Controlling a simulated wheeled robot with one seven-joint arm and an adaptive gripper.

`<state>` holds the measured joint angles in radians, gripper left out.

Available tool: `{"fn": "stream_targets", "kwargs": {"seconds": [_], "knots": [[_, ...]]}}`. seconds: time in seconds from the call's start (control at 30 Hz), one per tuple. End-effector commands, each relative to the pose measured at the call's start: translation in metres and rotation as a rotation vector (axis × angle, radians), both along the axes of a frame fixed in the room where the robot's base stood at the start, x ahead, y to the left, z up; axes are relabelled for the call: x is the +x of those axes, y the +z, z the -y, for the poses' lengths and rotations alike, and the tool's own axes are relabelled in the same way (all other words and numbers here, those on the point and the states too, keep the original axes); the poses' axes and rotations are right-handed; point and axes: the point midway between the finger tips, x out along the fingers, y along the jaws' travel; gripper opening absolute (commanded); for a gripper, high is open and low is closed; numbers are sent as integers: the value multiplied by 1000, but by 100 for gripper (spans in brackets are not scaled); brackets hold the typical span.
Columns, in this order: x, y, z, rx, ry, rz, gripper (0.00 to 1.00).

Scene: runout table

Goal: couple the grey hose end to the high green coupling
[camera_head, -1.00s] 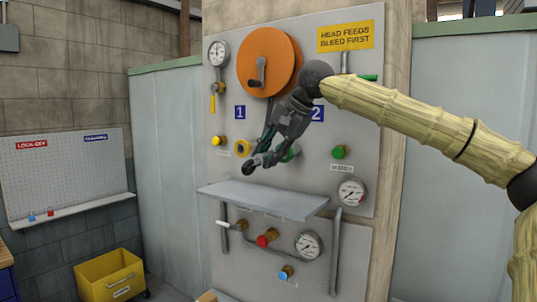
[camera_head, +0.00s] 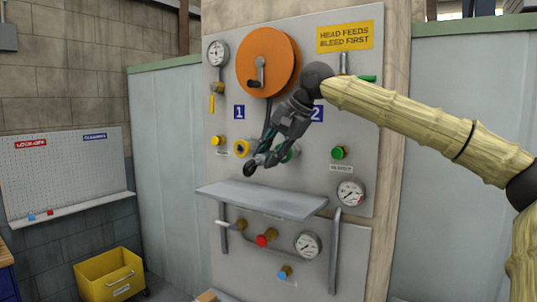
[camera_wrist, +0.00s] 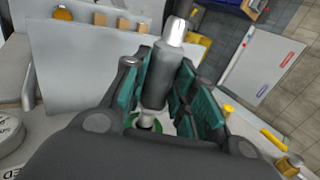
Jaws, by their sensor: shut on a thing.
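My gripper (camera_head: 262,157) is in front of the upper panel, with its fingers pointing down and left. It is shut on the grey hose end (camera_wrist: 158,78), a grey cylinder with a silver tip (camera_wrist: 175,32) pointing away from my palm. In the head view the hose end is hard to tell from the dark fingers. One green coupling (camera_head: 338,152) sits clear to the right of my gripper, above a small label. Another green coupling (camera_head: 292,153) is partly hidden behind my gripper. A green ring (camera_wrist: 148,125) shows below the hose end in the wrist view.
A grey shelf (camera_head: 262,200) juts out just below my gripper. An orange reel (camera_head: 268,61) is above, with a dark hose hanging down. Yellow fittings (camera_head: 241,148) are to the left. A gauge (camera_head: 350,192) is at lower right; red (camera_head: 262,240) and blue fittings sit below the shelf.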

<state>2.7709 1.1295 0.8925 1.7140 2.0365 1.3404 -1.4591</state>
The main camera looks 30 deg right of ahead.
Motion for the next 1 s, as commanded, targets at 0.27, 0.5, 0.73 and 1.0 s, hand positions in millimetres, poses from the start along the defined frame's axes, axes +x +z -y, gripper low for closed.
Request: {"fn": "stream_targets", "kwargs": {"seconds": [0.27, 0.5, 0.73, 1.0], "knots": [[2, 1, 5, 1, -1, 1, 0], [4, 1, 9, 1, -1, 1, 0], [6, 1, 13, 0, 0, 0, 0], [7, 1, 18, 0, 0, 0, 0]]}}
